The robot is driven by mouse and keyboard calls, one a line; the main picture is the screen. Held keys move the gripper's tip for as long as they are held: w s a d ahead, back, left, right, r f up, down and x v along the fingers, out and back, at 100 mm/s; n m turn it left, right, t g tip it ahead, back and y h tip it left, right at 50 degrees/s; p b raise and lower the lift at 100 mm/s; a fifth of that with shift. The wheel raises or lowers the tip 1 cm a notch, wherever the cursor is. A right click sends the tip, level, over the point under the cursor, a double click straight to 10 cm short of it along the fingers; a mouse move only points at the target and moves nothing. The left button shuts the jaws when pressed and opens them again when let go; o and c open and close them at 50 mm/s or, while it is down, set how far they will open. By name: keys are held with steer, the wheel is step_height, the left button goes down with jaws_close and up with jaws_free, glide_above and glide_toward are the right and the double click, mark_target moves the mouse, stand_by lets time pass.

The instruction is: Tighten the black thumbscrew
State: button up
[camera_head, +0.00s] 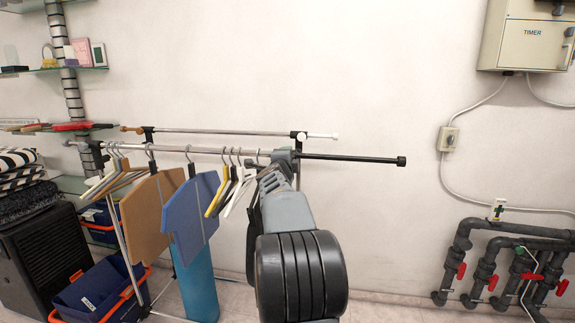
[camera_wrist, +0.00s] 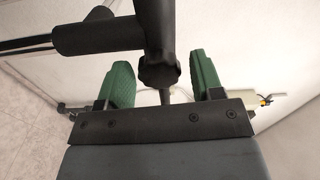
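The black thumbscrew (camera_wrist: 158,72) is a lobed knob on the dark clamp post of the garment rack, in the wrist view. My gripper (camera_wrist: 162,66) is open, with one green finger pad on each side of the knob. A gap shows between the knob and both pads. In the head view my arm reaches up to the right part of the rack's front rail (camera_head: 350,157), and my wrist hides the thumbscrew and most of the gripper there.
Several hangers (camera_head: 225,187), a tan board (camera_head: 145,215) and a blue board (camera_head: 190,215) hang left of my arm. A second rail (camera_head: 220,131) runs behind. Pipes with red valves (camera_head: 490,265) stand at the right.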

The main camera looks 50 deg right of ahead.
steer(key=v, duration=0.6)
steer(key=shift+b, duration=0.35)
steer(key=p+v, duration=0.1)
steer(key=v, duration=1.3)
steer(key=shift+w+f, duration=0.1)
steer(key=shift+w, duration=0.05)
